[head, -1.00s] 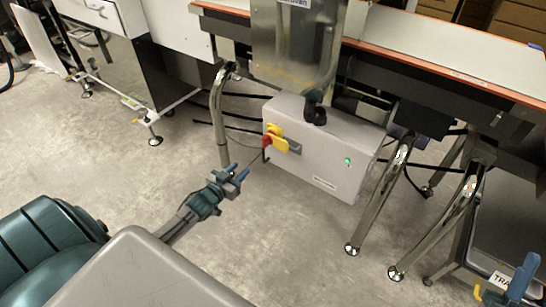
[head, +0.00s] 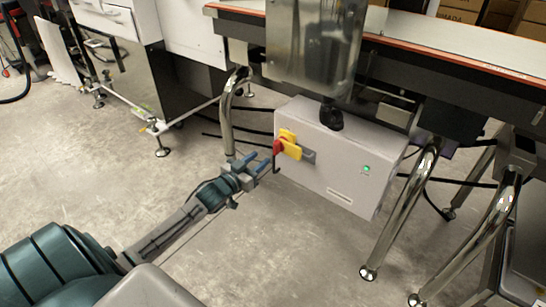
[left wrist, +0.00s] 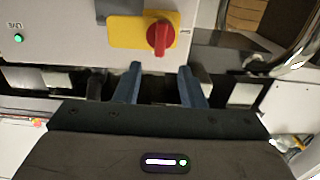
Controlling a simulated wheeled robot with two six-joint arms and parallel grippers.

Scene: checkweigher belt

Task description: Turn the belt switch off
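The belt switch is a red knob (head: 279,146) on a yellow plate (head: 291,147), on the left part of the front of a grey control box (head: 335,170). A green lamp (head: 366,170) is lit on the same face. In the left wrist view the red knob (left wrist: 160,36) stands just beyond the fingertips, with the yellow plate (left wrist: 122,32) behind it. My left gripper (head: 257,162) is open and empty, its blue fingers pointing at the knob with a small gap and not touching it. My right gripper is not in view.
Chrome legs (head: 228,115) of the conveyor stand left and right of the box. The conveyor (head: 450,60) runs above it, with a metal cover (head: 312,45) over the box. Dark cables run behind. The floor (head: 290,245) in front is clear.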

